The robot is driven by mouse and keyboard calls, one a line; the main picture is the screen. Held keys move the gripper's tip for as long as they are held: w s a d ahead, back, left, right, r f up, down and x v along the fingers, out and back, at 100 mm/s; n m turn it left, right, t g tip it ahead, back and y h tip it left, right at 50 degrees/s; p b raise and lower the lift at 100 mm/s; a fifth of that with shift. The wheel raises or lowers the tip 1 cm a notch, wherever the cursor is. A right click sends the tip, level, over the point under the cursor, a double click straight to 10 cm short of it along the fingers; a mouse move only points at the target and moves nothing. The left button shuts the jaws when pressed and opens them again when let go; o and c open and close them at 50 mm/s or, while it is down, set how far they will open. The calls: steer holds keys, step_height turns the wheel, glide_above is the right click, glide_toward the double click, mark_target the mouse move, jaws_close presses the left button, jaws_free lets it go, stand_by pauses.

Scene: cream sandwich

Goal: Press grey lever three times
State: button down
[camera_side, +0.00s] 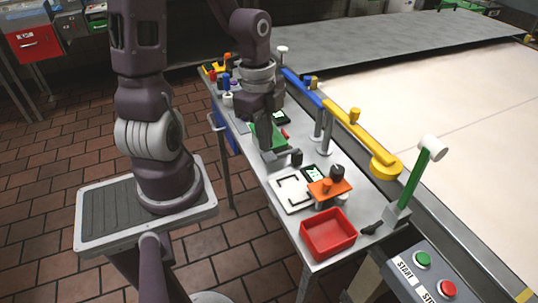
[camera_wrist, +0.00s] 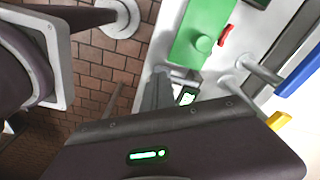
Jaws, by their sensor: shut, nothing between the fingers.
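A grey bar-shaped part, which looks like the grey lever (camera_side: 284,159), sticks out at the near end of a green unit (camera_side: 278,138) on the bench in the side view. A dark knob (camera_side: 296,157) stands at its right end. My gripper (camera_side: 266,147) points down over the near edge of the green unit, close to the grey part. In the wrist view my gripper (camera_wrist: 160,84) is shut and empty, beside a grey part (camera_wrist: 182,76) below the green unit (camera_wrist: 200,35). I cannot tell whether the fingers touch the lever, as the hand hides part of it.
A white scale plate (camera_side: 290,193), an orange stand (camera_side: 329,188) and a red tray (camera_side: 328,233) lie nearer on the bench. A green lever with a white knob (camera_side: 415,175) stands at right. Blue and yellow rails (camera_side: 360,133) run along the conveyor side.

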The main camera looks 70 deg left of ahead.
mark_target(266, 154)
steer(key=shift+f, duration=0.6)
steer(key=shift+d+f, duration=0.1)
steer(key=shift+f, duration=1.5)
steer(key=shift+s+a+r, duration=0.3)
steer(key=shift+s+a, duration=0.1)
steer(key=shift+a, duration=0.3)
steer(key=shift+s+a+r, duration=0.3)
steer(key=shift+s+a, duration=0.05)
steer(key=shift+a, duration=0.3)
steer(key=shift+a+r, duration=0.1)
steer(key=shift+r, duration=0.4)
step_height(266, 154, up, 9)
